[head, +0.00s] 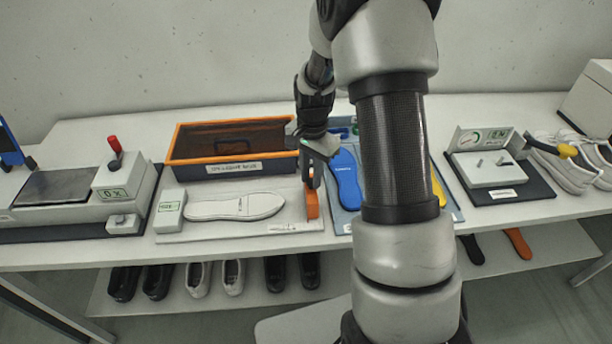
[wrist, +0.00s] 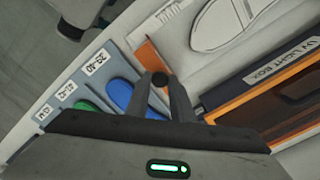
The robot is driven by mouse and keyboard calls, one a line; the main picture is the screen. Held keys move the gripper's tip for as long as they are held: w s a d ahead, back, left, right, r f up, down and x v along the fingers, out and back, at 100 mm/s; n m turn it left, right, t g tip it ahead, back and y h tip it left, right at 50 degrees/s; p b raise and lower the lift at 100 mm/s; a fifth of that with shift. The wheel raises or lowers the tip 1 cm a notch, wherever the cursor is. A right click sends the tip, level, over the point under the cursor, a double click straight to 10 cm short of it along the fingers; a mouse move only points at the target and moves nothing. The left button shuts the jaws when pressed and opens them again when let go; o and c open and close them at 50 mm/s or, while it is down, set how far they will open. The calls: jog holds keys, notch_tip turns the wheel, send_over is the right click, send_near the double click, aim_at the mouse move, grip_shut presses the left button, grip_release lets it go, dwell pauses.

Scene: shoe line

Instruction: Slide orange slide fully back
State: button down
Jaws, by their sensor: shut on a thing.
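The orange slide (head: 313,207) stands at the right end of the white measuring board (head: 290,224), to the right of a white sole (head: 235,206). It also shows in the wrist view (wrist: 151,57), just beyond my fingertips. My gripper (head: 312,176) is over the slide, pointing down, with its fingers shut on a dark round knob (wrist: 160,79) at the slide. How the knob joins the slide is hidden by the fingers. My gripper also shows in the wrist view (wrist: 164,92), one finger on each side of the knob.
An orange-rimmed UV light box (head: 233,170) stands behind the board. A grey tray with blue and yellow insoles (head: 347,180) lies to the right, partly hidden by my arm. A device with a red-knobbed lever (head: 115,160) is at the left, and a gauge device (head: 492,165) at the right.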

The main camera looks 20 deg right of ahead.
jog(key=c, duration=1.5)
grip_release()
jog(key=shift+d, duration=0.35)
jog(key=shift+c, duration=0.2)
jog(key=shift+a+r, duration=0.1)
jog(key=shift+r, duration=0.05)
jog(key=shift+r, duration=0.25)
notch_tip(320, 180, up, 17)
jog(key=shift+s, duration=0.1)
jog(key=s+a+r+n+t, duration=0.2)
jog(key=s+a+r+n, duration=0.25)
jog(key=s+r, duration=0.45)
jog(key=s+a+n+t, duration=0.2)
jog(key=s+n, duration=0.4)
jog(key=s, duration=0.7)
jog(key=shift+s+f+n+t, duration=0.15)
jog(key=shift+s+n+t, duration=0.2)
jog(key=shift+t, duration=0.45)
